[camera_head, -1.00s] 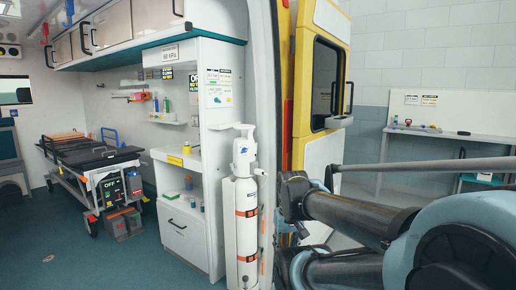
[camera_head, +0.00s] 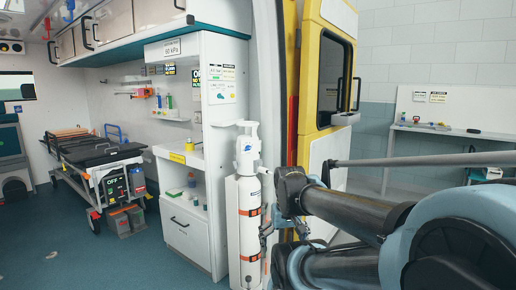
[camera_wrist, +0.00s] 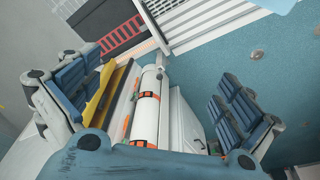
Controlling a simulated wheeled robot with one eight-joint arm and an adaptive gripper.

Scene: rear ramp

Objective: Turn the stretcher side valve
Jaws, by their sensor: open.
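The stretcher (camera_head: 95,155), with a black top and metal frame, stands inside the ambulance at the left of the head view. A black box marked OFF (camera_head: 115,186) is on its near end. I cannot make out a side valve there. A white cylinder (camera_head: 249,205) with orange bands and a white valve top stands upright at the rear opening; it also shows in the wrist view (camera_wrist: 147,95). My gripper (camera_wrist: 155,80) is open, its blue-padded fingers spread apart in the wrist view. The cylinder appears between them, with no contact visible. In the head view my arm mostly hides the gripper.
A white cabinet (camera_head: 186,235) with shelves stands between stretcher and cylinder. The open yellow rear door (camera_head: 309,75) is just right of the cylinder. A bench (camera_head: 452,133) stands by the right wall. Blue floor (camera_head: 110,265) is clear in front of the cabinet.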

